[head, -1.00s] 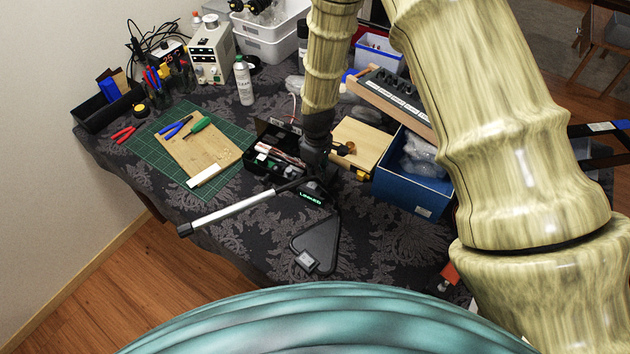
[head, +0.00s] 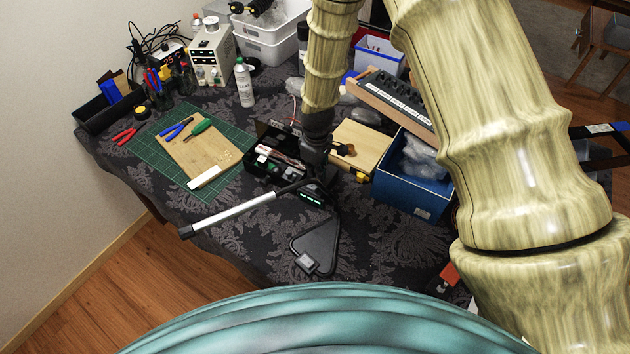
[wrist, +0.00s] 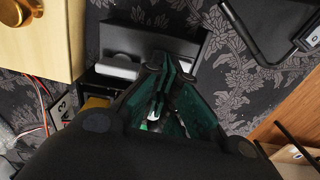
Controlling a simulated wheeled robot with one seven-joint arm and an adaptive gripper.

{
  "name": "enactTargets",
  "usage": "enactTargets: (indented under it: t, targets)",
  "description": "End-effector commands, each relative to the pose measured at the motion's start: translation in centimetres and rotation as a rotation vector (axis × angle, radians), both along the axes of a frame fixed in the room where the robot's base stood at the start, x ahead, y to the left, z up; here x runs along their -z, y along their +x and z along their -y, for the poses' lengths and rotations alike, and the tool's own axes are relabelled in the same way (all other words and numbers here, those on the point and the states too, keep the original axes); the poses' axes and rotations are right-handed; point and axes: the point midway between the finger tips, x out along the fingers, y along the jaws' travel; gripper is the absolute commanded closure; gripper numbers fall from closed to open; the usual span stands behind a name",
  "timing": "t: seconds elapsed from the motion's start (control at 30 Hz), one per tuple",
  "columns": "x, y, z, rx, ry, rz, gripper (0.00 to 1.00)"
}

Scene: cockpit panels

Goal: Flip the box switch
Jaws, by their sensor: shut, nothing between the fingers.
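A small black box (head: 311,196) with a lit green display stands on the dark patterned cloth, under and just in front of my gripper (head: 318,172) in the head view. In the wrist view a dark box (wrist: 150,40) with a grey rocker-like piece (wrist: 117,70) lies beyond the fingers; I take it to be the box switch. My gripper (wrist: 174,64) is shut and empty, its green-lined fingers meeting at or just above the box's near edge. Contact cannot be told. The fingers hide part of the box, and the switch's position is unclear.
A white-and-black rod (head: 240,210) and a black triangular stand (head: 316,245) lie in front. An open black case (head: 275,158) is left of my gripper. A wooden box with a knob (head: 365,143) and a blue box (head: 410,190) are right. Bare cloth shows front right.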

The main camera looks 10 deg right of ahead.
Motion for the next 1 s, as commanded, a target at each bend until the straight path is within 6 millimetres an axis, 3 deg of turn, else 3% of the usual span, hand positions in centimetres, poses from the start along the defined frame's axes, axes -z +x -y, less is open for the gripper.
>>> enactTargets:
  t: [0.8, 1.0]
  targets:
    - [-5.1, 0.0, 0.0, 0.0, 0.0, 0.0, 1.0]
    - [-5.4, 0.0, 0.0, 0.0, 0.0, 0.0, 1.0]
